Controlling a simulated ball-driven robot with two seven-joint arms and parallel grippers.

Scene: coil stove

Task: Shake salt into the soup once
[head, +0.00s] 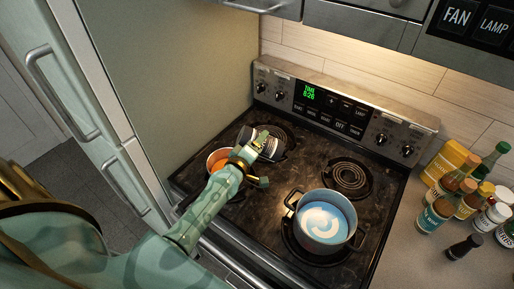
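A pot with orange soup (217,161) stands on the front left of the stove, partly hidden by my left arm. A second pot (322,243) with blue and white contents stands on the front right burner. My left gripper (267,163) is above the stove's left half, beside the orange soup. Its fingers look spread apart, with stove top showing between them. A dark and silvery round thing (247,133) shows behind its upper finger; I cannot tell what it is. I cannot pick out a salt shaker for certain. My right gripper is out of view.
The back right burner (349,176) is empty. On the right counter (415,250) several bottles and jars stand close together, with a yellow container (449,160), a white-capped jar (492,215) and a small dark bottle (464,247). A refrigerator (170,70) borders the stove's left.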

